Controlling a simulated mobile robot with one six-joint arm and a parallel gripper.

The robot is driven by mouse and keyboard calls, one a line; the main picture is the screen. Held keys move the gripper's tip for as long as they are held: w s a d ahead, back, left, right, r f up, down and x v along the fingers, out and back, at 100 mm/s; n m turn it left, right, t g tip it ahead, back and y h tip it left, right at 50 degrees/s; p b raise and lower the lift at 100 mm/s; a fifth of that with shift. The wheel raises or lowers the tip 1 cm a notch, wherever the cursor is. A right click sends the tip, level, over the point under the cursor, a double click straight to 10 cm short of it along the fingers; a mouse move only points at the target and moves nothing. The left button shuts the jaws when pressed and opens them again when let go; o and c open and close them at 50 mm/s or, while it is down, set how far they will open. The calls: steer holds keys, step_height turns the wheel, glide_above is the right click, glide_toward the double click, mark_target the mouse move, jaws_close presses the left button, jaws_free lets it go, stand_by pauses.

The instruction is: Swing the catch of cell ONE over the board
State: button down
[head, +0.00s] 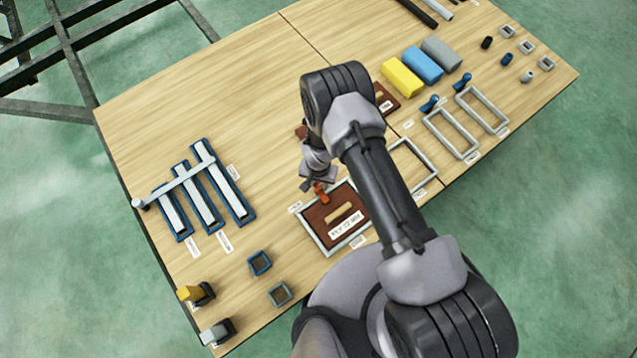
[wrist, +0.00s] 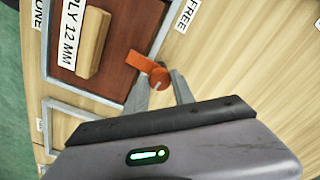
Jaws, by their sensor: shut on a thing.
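The brown board (head: 318,214) lies in a grey frame (head: 309,237), with a wooden grip bar (head: 338,213) and a "PLY 12 MM" label on it. The orange catch (head: 322,194) is at the board's far edge. In the wrist view, the catch (wrist: 140,61) has a round knob, and its flat arm points left across the edge of the brown board (wrist: 125,30). My gripper (head: 319,184) is at the catch; in the wrist view its fingers (wrist: 161,79) are shut on the knob. The finger contact is partly hidden.
A "FREE" label (wrist: 187,14) lies beside the catch. An empty grey frame (head: 427,165) is right of the board, partly behind my arm. Blue slotted trays with a bar across them (head: 180,182) stand at the left. Yellow, blue and grey blocks (head: 423,64) stand farther back.

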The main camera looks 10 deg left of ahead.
mark_target(318, 185)
steer(key=shift+n, duration=0.7)
steer(key=c, duration=1.1)
jaws_free()
steer(key=shift+o, duration=0.2)
step_height(318, 185, up, 17)
steer(key=p, duration=0.6)
steer(key=shift+r, duration=0.2)
